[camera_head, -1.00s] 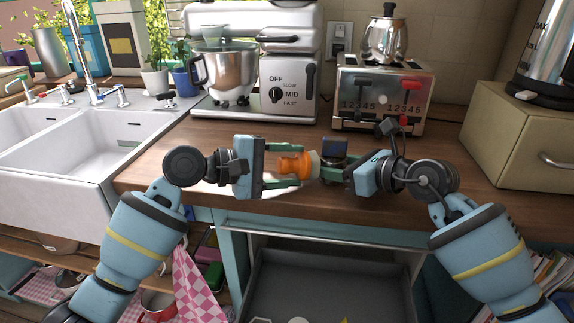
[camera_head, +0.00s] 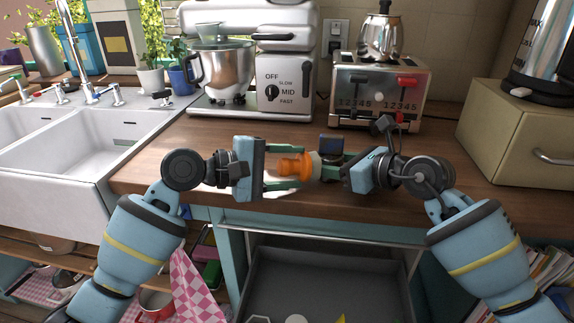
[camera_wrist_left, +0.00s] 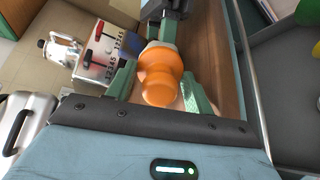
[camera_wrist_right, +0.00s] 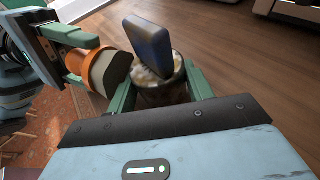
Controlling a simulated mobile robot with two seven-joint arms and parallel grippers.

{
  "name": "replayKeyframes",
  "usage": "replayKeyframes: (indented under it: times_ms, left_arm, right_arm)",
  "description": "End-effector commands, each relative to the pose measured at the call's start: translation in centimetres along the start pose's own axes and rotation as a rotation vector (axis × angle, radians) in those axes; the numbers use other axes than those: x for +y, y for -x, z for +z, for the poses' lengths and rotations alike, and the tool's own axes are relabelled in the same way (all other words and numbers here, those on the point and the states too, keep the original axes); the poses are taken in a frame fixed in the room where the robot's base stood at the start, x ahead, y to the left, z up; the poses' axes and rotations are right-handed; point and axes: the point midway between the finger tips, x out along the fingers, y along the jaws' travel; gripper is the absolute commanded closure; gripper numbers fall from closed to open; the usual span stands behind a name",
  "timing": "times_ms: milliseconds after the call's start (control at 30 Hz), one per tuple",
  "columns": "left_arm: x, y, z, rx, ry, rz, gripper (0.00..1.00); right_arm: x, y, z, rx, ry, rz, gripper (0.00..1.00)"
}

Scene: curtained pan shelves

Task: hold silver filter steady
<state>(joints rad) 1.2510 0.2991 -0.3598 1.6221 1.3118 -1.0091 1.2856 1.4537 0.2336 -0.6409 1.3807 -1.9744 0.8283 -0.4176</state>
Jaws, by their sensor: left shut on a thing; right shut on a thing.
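My left gripper (camera_head: 286,170) is shut on an orange knob-like piece (camera_head: 294,167) with a beige end, which points toward my right gripper. The left wrist view shows this orange piece (camera_wrist_left: 160,75) between green fingers. The block shows in the head view (camera_head: 331,144), where the filter is mostly hidden. The beige end lies close beside the filter; I cannot tell whether they touch.
Both grippers are over the front of the wooden counter (camera_head: 232,132). A toaster (camera_head: 378,92) and a stand mixer (camera_head: 225,66) stand behind. A white sink (camera_head: 105,140) is at left and a tan box (camera_head: 520,135) at right. An open grey drawer (camera_head: 330,280) is below.

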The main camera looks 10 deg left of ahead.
Motion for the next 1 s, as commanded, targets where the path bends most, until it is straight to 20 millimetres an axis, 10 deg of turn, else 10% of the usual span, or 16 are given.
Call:
replayKeyframes:
  times_ms: [500, 1000]
  left_arm:
    - [0.9, 0.0, -2.7, 0.006, 0.0, 0.003, 0.71]
    - [0.1, 0.0, -0.5, -0.001, -0.001, 0.0, 0.71]
  right_arm:
    - [0.4, -0.1, 0.1, 0.0, 0.001, 0.009, 0.61]
    - [0.3, -0.1, 0.1, -0.001, 0.0, 0.008, 0.61]
